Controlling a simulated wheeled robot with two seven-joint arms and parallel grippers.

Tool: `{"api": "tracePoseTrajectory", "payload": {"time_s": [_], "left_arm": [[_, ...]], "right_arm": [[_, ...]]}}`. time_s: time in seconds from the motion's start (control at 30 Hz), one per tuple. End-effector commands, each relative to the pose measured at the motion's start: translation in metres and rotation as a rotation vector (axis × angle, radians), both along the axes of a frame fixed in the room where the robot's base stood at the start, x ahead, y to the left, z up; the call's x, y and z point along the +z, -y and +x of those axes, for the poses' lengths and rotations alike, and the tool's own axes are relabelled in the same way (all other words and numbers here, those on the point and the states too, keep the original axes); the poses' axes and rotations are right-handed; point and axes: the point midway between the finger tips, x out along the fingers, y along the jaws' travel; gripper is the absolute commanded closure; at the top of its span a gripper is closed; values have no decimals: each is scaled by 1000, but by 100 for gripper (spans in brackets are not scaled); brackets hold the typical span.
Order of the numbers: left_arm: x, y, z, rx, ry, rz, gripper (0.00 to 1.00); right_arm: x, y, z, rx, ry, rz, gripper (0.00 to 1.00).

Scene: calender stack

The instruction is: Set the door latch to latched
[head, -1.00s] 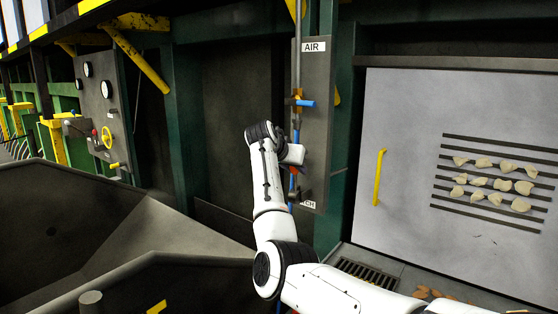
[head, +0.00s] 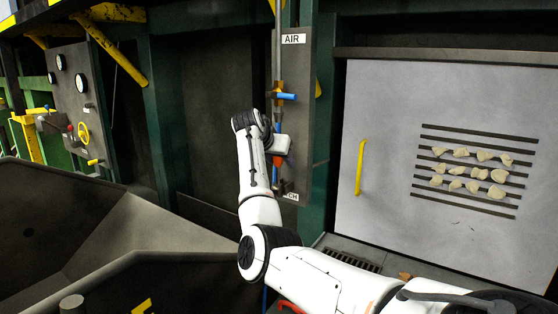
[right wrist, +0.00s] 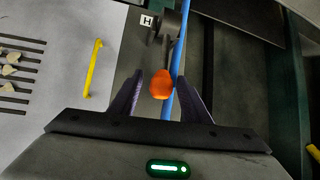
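The door latch handle shows as a red-orange tip (head: 278,160) on the dark panel, above a sign (head: 291,196) of which only "CH" is readable. In the right wrist view its orange knob (right wrist: 161,85) lies between the two fingers of my right gripper (right wrist: 160,78), with a visible gap on each side. The fingers are open. In the head view my right gripper (head: 276,146) is in front of the panel and hides part of the latch. My left gripper is out of view.
A blue-handled valve (head: 286,96) sits higher on the panel under the "AIR" sign (head: 293,39). A blue pipe (right wrist: 183,40) passes close by the knob. To the right is a pale door (head: 375,120) with a yellow handle (head: 361,167). A dark hopper (head: 60,215) stands at left.

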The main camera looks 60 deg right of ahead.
Motion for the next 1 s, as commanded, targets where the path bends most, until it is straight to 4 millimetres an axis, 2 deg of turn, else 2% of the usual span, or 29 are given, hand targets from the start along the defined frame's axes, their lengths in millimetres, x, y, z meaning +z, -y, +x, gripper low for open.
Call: {"api": "tracePoseTrajectory", "payload": {"time_s": [0.23,0.5,0.7,1.0], "left_arm": [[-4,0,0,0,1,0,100],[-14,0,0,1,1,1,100],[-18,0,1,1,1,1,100],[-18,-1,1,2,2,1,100]], "right_arm": [[6,-10,-1,2,0,0,57],[38,-51,-10,3,4,-1,57],[57,-73,-15,1,2,-1,57],[64,-80,-17,-1,0,-1,57]]}}
